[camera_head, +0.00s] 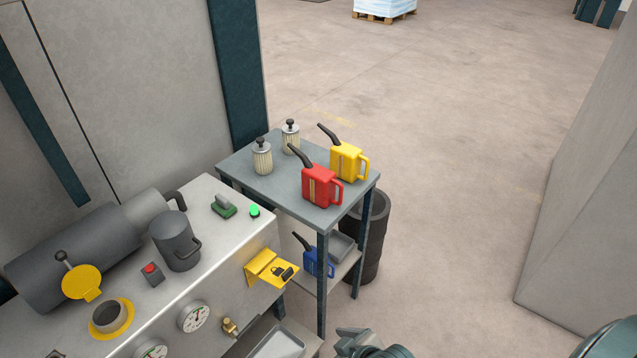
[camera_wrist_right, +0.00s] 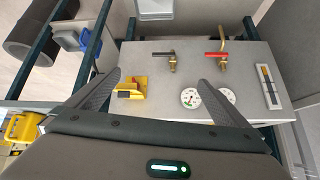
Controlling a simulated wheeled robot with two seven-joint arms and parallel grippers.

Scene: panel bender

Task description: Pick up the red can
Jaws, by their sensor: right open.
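The red can (camera_head: 318,187), with a black spout and a red handle, stands upright on the top shelf of a grey side table (camera_head: 270,185), near its front edge. In the head view my right gripper (camera_head: 352,338) is at the bottom edge, below and in front of the table, well apart from the red can. In the right wrist view its two fingers (camera_wrist_right: 160,92) are spread with nothing between them. I cannot make out the red can in the wrist view. My left gripper is not in view.
A yellow can (camera_head: 346,161) stands just behind the red can, and two ribbed canisters (camera_head: 262,157) stand to its left. A blue can (camera_head: 318,262) is on the lower shelf. A dark bin (camera_head: 368,235) stands beside the table. A machine panel with gauges (camera_head: 194,317) is at left.

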